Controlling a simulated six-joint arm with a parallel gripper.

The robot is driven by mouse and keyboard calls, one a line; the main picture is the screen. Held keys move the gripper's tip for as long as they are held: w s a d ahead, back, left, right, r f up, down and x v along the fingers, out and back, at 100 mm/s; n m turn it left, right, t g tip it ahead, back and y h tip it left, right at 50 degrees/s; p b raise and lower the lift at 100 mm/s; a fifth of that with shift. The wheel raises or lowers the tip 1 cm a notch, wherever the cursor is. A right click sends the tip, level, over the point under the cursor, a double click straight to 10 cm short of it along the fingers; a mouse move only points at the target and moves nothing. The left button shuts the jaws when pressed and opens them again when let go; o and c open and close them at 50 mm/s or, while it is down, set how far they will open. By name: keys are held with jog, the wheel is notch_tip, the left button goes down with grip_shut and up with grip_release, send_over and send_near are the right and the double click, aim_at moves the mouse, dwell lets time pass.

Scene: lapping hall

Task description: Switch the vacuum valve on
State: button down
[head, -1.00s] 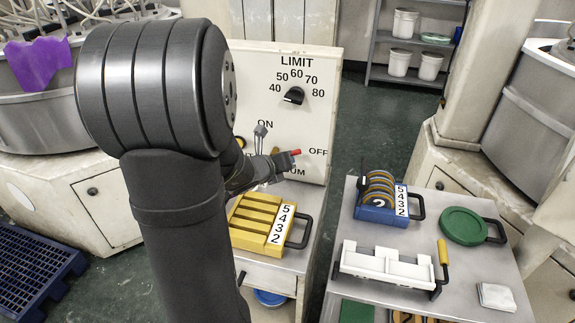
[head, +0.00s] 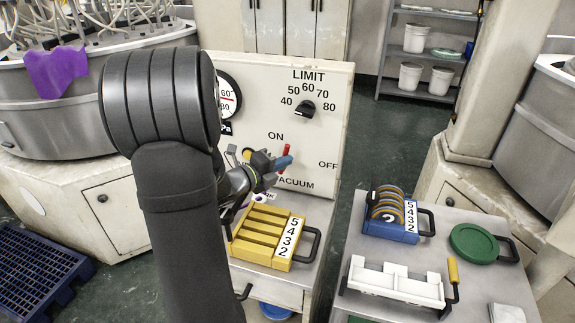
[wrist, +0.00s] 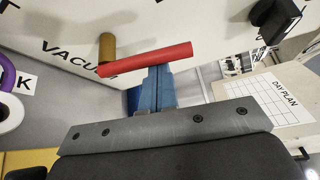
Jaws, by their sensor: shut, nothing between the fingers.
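The vacuum valve's red lever (head: 287,150) stands out from the cream panel, between the ON and OFF marks and above the VACUUM label. In the head view it looks nearly upright, just right of ON, and is partly hidden by my fingers. The wrist view shows the red lever (wrist: 150,60) from close up, its left end at a brass stem (wrist: 107,47). My gripper (head: 284,162) is shut and empty, with blue fingers. In the wrist view its fingertips (wrist: 155,75) meet the middle of the lever; whether they touch I cannot tell.
A black LIMIT knob (head: 305,109) sits higher on the panel, with a gauge (head: 229,97) to its left. A yellow block rack (head: 262,232) lies below my gripper. A cart on the right holds a blue rack (head: 390,228), a white tray (head: 395,283) and a green disc (head: 473,243).

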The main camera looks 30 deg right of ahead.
jog(key=shift+w+a, duration=0.25)
jog(key=shift+w, duration=0.05)
jog(key=shift+w+a+r, duration=0.1)
dwell(0.6)
jog(key=v, duration=1.7)
jog(key=shift+a, duration=0.2)
jog(key=x, duration=1.4)
